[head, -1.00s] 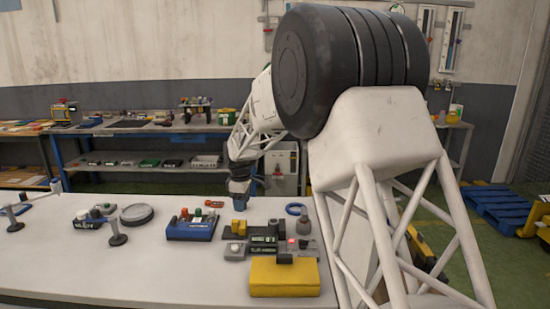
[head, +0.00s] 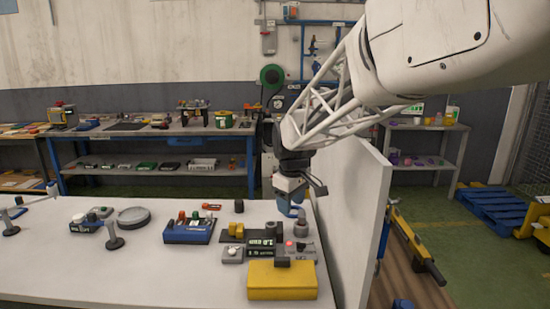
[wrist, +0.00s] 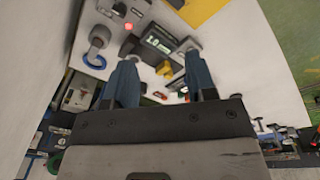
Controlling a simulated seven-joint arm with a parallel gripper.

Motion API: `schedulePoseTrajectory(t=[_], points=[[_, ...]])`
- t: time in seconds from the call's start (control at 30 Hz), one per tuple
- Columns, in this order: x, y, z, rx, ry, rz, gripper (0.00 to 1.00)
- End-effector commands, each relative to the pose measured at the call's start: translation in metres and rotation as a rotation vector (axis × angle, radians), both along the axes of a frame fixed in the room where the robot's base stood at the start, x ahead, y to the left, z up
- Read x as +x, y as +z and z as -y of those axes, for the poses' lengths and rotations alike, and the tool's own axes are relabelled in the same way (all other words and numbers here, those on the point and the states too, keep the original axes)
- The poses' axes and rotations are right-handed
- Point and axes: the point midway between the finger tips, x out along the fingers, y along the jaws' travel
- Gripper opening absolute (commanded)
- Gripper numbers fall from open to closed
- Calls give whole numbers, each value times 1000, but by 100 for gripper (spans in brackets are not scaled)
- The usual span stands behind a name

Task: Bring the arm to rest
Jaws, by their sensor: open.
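My gripper (head: 298,207) hangs above the back right corner of the white table (head: 130,270), close to a white upright panel (head: 352,200). In the wrist view its two blue fingers (wrist: 160,80) are apart with nothing between them. A blue ring (wrist: 95,58) lies on the table below the fingers. A dark device with a lit green display (wrist: 158,42) also lies below, and it shows in the head view (head: 262,243). I cannot tell the exact height of the fingers above the table.
A yellow block (head: 282,280) lies at the table's front right. A blue box with coloured knobs (head: 188,231) and a grey round disc (head: 134,216) stand further left. The white panel borders the table's right side. A workbench (head: 150,130) runs along the back wall.

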Motion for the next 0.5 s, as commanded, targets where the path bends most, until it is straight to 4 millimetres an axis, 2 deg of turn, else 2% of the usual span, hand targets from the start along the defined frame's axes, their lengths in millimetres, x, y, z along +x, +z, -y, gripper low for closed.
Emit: schedulePoseTrajectory(t=[0.03, 0.23, 0.5], points=[[-12, 4, 8, 3, -26, 5, 51], [-56, 15, 34, 15, -139, 21, 51], [-117, 22, 66, 33, -289, 40, 51]])
